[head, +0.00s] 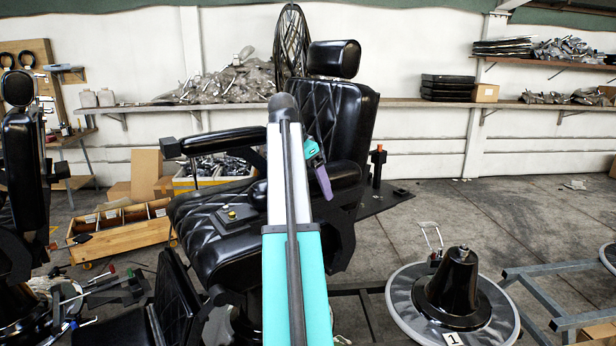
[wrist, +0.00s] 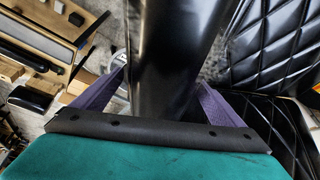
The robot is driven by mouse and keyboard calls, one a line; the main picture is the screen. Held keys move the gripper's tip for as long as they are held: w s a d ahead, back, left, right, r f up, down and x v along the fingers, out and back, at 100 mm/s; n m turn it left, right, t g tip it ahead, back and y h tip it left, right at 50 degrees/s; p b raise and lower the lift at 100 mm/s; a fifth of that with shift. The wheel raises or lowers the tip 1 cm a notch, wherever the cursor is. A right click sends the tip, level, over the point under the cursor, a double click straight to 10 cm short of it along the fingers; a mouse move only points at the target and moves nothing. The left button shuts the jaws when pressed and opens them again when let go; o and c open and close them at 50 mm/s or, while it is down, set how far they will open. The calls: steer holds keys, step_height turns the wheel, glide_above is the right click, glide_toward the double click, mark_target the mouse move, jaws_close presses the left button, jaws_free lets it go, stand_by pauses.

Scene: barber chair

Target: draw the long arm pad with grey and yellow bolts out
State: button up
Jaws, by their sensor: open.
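The barber chair (head: 345,110) is black and quilted. A long black arm pad (head: 335,175) lies along its right side, partly hidden behind my arm. Another black arm pad (head: 222,140) is on its left side. My gripper (head: 324,184), with purple fingers, is at the right pad in the head view. In the wrist view my gripper (wrist: 165,80) is open, with one finger on each side of a smooth black rounded part (wrist: 168,45), which looks like the arm pad. I cannot tell whether the fingers touch it. No grey and yellow bolts can be made out on this pad.
A small black plate with a yellow spot (head: 231,213) lies on the seat. A round base (head: 453,300) stands on the floor at right, near a metal frame (head: 550,290). Another chair (head: 22,170) stands at far left.

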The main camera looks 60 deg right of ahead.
steer(key=shift+f, duration=0.15)
steer(key=c, duration=1.7)
steer(key=o, duration=1.1)
steer(key=c, duration=1)
steer(key=shift+d+r, duration=0.1)
steer(key=shift+r, duration=0.15)
steer(key=shift+r+p, duration=1.3)
steer(key=shift+r, duration=0.5)
